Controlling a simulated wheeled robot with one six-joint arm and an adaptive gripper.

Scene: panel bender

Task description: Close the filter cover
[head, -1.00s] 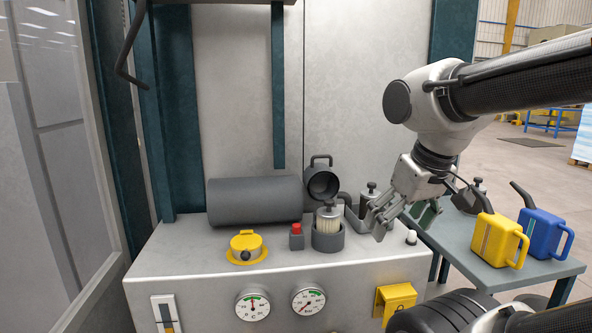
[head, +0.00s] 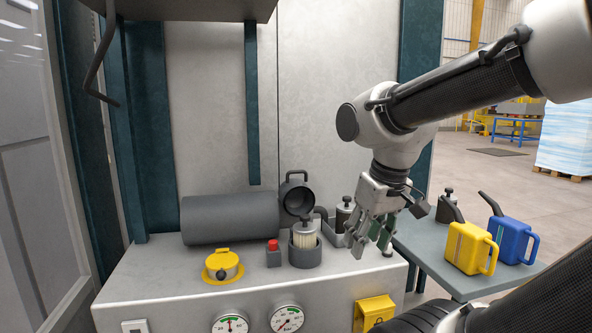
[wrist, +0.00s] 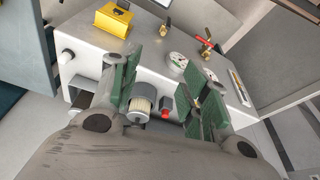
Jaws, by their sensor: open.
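The filter cover (head: 297,197) is a dark grey cup with a loop handle on top. It stands tipped open behind the filter housing, its hollow side facing forward. The pale pleated filter (head: 304,238) with a dark knob sits upright in the round grey housing (head: 304,257). My gripper (head: 366,241) is open and empty, to the right of the housing and pointing down over the machine top's right end. In the wrist view, the filter (wrist: 140,102) shows between the spread green-padded fingers (wrist: 158,75); the cover cannot be made out there.
A red button (head: 273,246) and a yellow cap (head: 222,264) are left of the housing. A grey cylinder (head: 230,219) lies behind them. A dark knobbed canister (head: 344,212) stands near my gripper. Yellow (head: 468,247) and blue (head: 513,238) cans stand on the side table.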

